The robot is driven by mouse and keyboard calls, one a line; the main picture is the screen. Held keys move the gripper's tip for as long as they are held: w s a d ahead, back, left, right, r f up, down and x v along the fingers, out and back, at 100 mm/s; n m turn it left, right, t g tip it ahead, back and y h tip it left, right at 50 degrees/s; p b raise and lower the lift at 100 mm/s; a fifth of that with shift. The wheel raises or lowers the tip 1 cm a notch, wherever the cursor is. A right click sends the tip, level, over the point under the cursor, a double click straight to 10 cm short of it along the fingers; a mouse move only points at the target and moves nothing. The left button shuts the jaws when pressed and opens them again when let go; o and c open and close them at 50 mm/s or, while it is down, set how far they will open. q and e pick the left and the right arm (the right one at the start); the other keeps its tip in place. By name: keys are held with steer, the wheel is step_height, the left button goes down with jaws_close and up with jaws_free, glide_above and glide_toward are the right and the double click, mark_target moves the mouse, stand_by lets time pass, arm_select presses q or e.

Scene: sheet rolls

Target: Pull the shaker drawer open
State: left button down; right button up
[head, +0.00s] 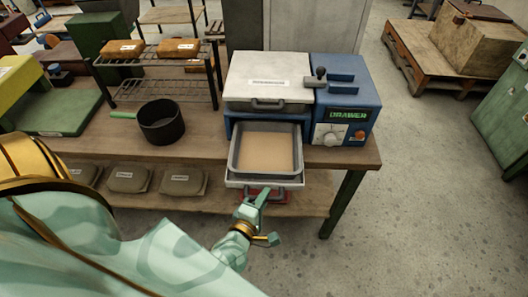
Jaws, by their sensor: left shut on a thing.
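The shaker (316,111) is a blue machine with a white-lidded left part and a control box marked DRAWER. Its drawer (236,181) stands well out at the front, over the bench edge. A grey pan (235,158) with a flat tan bottom or filling sits in it. My left gripper (262,196) is at the drawer's front, shut on the drawer handle; the fingers partly hide the grip. My right gripper is not in view.
A black pot (161,122) and a wire rack (157,88) with brown packets stand left on the bench. Several labelled pouches (128,180) lie on the lower shelf, with something red (277,196) below the drawer. The floor (430,220) at right is clear.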

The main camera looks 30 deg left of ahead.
arm_select(q)
steer(key=shift+s+d, duration=0.5)
steer(key=shift+s, duration=0.3)
steer(key=shift+s+d, duration=0.45)
steer(key=shift+s, duration=0.3)
steer(key=c, duration=1.4)
jaws_free()
steer(key=p+v, duration=0.1)
steer(key=v, duration=1.5)
steer(key=shift+s+a, duration=0.1)
